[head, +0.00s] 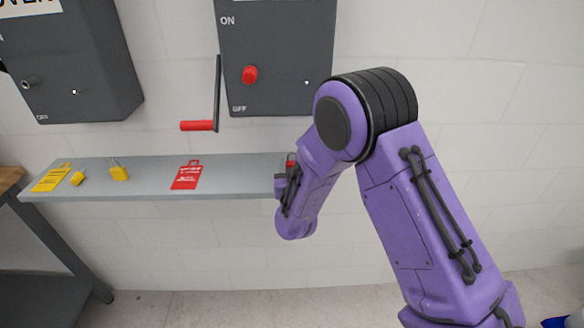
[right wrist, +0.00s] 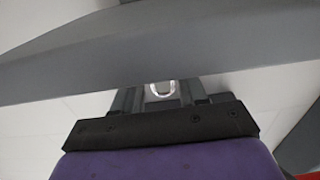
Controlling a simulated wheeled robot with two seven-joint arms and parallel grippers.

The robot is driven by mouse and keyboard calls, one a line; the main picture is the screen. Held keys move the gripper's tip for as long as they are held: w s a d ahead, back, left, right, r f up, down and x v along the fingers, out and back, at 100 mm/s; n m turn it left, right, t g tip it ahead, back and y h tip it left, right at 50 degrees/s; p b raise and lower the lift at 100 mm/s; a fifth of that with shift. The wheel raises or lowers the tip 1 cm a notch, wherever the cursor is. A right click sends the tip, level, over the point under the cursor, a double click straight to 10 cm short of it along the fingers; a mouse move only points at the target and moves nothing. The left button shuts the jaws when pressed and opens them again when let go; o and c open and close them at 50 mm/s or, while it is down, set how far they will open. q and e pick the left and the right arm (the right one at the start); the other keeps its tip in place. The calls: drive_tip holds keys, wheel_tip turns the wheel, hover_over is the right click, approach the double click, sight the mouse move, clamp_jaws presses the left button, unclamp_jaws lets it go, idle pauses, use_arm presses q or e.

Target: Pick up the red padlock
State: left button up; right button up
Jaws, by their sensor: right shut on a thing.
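The red padlock (head: 291,158) shows in the head view as a small red patch at the right end of the grey shelf, mostly hidden behind my right wrist. In the right wrist view its silver shackle (right wrist: 161,89) sits between the fingers of my right gripper (right wrist: 158,99), and its body cannot be made out there. My right gripper is shut on the padlock, close to the shelf's edge. I cannot tell whether the padlock still touches the shelf. My left gripper is not in view.
The grey shelf (head: 146,178) holds a red tag (head: 187,175), a yellow tag (head: 52,178) and two yellow padlocks (head: 119,172). Above it hang a switch box (head: 277,90) with a red-handled lever (head: 197,126) and another grey box (head: 70,60). The shelf's edge crosses close before the wrist camera.

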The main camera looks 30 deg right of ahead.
drive_tip(key=shift+r, duration=0.4)
wheel_tip(320, 180, up, 3)
drive_tip(key=shift+s+a+f, duration=0.1)
drive_tip(key=shift+a, duration=0.05)
drive_tip(key=s+a+r+p, duration=0.1)
drive_tip(key=s+a+r, duration=0.8)
drive_tip(key=s, duration=0.1)
drive_tip(key=shift+a+r, duration=0.15)
drive_tip(key=shift+a, duration=0.05)
